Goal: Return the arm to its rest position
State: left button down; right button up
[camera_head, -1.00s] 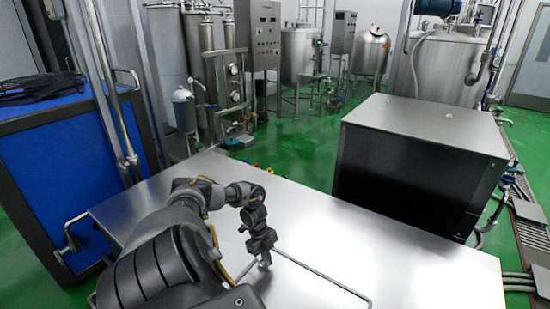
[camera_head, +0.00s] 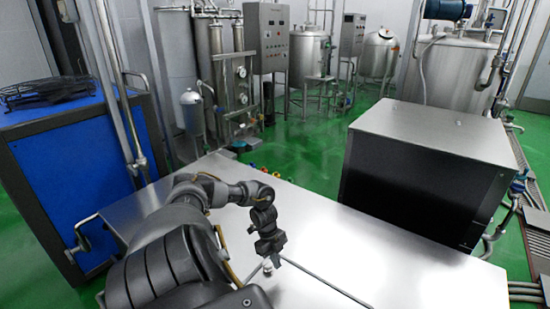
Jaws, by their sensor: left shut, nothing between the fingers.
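My left arm comes in from the lower left and bends over the metal tabletop (camera_head: 340,235). My left gripper (camera_head: 267,265) points down at the end of it, shut and empty. It is close over a thin bent metal rod (camera_head: 325,281) at the front of the tabletop. I cannot tell whether the fingertips touch the rod. My right arm and gripper are not in view.
A large steel-topped box with dark sides (camera_head: 425,180) stands at the right of the tabletop. A blue cabinet (camera_head: 75,165) stands at the left, with vertical pipes beside it. Tanks (camera_head: 310,55) and a control panel (camera_head: 267,38) stand behind on the green floor.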

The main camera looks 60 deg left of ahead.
pick_arm(q)
jog(key=v, duration=0.5)
jog(key=shift+r+b, duration=0.15)
jog(key=shift+b, duration=0.25)
